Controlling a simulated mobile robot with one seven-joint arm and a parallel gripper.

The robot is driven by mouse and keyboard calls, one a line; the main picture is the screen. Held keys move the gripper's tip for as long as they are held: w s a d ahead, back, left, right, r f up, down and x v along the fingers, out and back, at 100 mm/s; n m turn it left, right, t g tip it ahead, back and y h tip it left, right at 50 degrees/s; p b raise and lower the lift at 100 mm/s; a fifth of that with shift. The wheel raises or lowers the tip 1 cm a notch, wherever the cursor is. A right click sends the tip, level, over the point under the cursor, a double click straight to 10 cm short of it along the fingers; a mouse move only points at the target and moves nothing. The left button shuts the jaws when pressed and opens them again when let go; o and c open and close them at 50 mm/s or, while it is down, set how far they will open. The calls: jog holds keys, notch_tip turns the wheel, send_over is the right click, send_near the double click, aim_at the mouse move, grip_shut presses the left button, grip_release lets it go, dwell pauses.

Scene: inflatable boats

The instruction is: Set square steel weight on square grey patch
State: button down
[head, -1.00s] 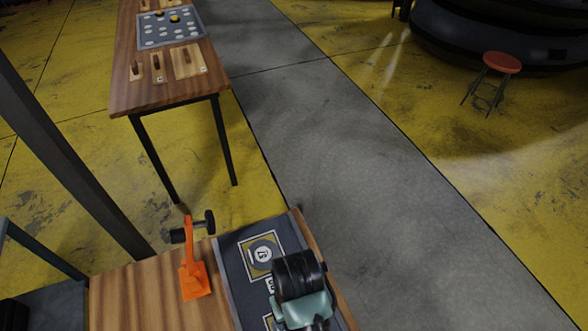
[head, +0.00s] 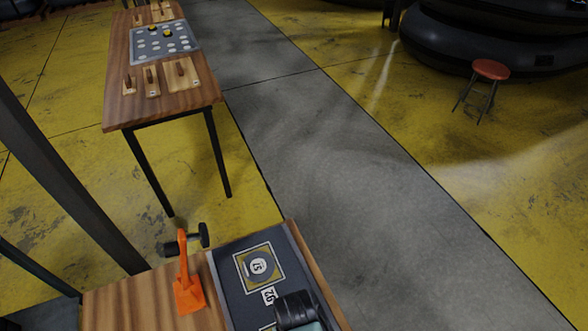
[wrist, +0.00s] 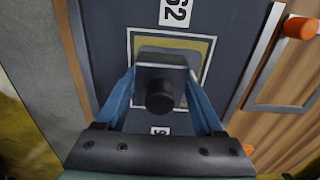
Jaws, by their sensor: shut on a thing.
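My gripper (wrist: 160,92) has its blue fingers shut on the square steel weight (wrist: 160,58), a grey block with a dark round knob, in the wrist view. The weight is over an olive square with a white outline (wrist: 205,47) on the dark mat (wrist: 110,30). It hides the middle of that square, so I cannot tell a grey patch there or whether the weight touches the mat. In the head view my black wrist (head: 296,308) covers the near part of the mat, and the weight is hidden.
Another outlined square with a round grey disc (head: 259,264) lies farther up the mat. An orange stand (head: 186,285) with a dark dumbbell-like part is left of the mat. A wooden table (head: 125,105) with boards stands beyond. A red stool (head: 490,70) is far right.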

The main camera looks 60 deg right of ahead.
jog(key=shift+c, duration=1.7)
grip_release()
jog(key=shift+w+d+f, duration=0.1)
jog(key=shift+w, duration=0.35)
jog(key=o, duration=0.3)
jog(key=shift+o, duration=0.2)
jog(key=shift+w+r, duration=0.1)
jog(key=shift+r, duration=0.15)
jog(key=shift+w+r, duration=0.15)
jog(key=shift+r, duration=0.45)
jog(key=r, duration=1)
jog(key=shift+s+r+p, duration=0.25)
jog(key=shift+r+p, duration=0.05)
jog(key=shift+r, duration=0.1)
